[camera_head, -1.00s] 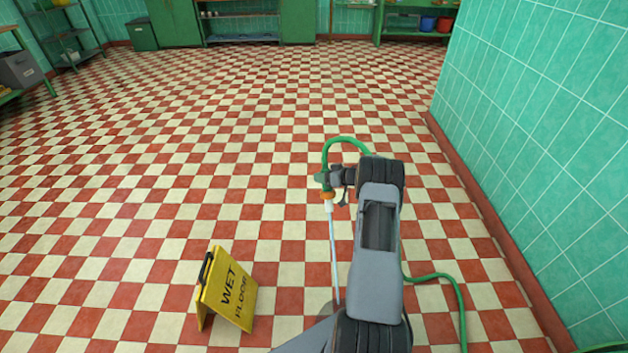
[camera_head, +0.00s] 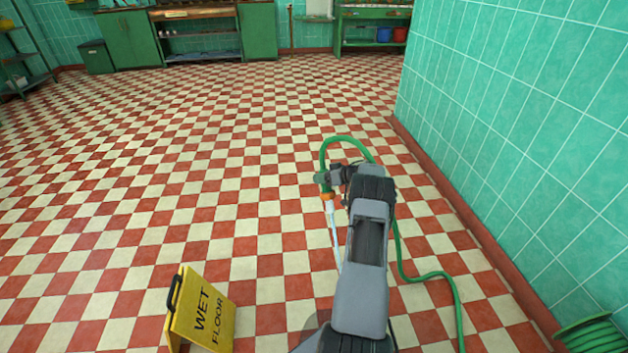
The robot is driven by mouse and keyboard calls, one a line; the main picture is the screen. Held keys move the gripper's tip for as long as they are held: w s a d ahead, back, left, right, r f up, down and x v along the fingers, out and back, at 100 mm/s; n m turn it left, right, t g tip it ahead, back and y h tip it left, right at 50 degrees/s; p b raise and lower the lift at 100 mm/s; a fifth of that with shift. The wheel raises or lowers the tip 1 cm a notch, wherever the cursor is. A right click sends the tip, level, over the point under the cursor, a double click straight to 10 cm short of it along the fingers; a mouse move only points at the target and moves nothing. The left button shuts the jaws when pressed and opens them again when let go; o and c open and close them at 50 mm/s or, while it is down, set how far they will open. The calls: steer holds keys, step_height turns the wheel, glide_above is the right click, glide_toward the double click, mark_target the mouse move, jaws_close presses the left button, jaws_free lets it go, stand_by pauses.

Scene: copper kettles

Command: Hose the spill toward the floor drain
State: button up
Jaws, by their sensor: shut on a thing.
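My gripper (camera_head: 334,177) is shut on the hose nozzle (camera_head: 328,198), which has an orange collar and points down. The green hose (camera_head: 345,139) loops up over the gripper, passes behind my arm and runs along the floor at the right. A pale jet of water (camera_head: 335,240) comes from the nozzle and falls toward the floor close to my base. My arm hides part of where it lands. I cannot make out the spill's edges or a floor drain in this view.
A yellow wet floor sign (camera_head: 203,312) stands at the lower left. A green hose reel (camera_head: 592,334) is at the lower right by the tiled wall (camera_head: 520,130). Green cabinets (camera_head: 130,38) and a bench (camera_head: 372,33) line the back. The checkered floor between is open.

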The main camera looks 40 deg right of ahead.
steer(key=s+a+p, duration=0.1)
steer(key=s, duration=0.2)
steer(key=s+a+p, duration=0.1)
steer(key=s+p, duration=0.1)
steer(key=s, duration=0.1)
steer(key=s+a+p, duration=0.1)
steer(key=s, duration=0.2)
steer(key=shift+s+a+r, duration=0.2)
steer(key=shift+s+r, duration=0.1)
steer(key=shift+r, duration=0.05)
steer(key=w+a+b, duration=0.1)
steer(key=w+a, duration=0.2)
steer(key=a, duration=0.8)
steer(key=w+a+b, duration=0.2)
steer(key=w+a, duration=0.1)
steer(key=a, duration=0.9)
steer(key=s+a+p, duration=0.2)
steer(key=s+p, duration=0.1)
steer(key=s, duration=0.8)
steer(key=s+d+p, duration=0.1)
steer(key=s+d, duration=0.1)
steer(key=d, duration=0.9)
steer(key=s+d+p, duration=0.2)
steer(key=s+d, duration=0.1)
steer(key=d, duration=0.8)
steer(key=shift+s+d, duration=0.35)
steer(key=shift+d, duration=0.05)
steer(key=shift+f, duration=0.1)
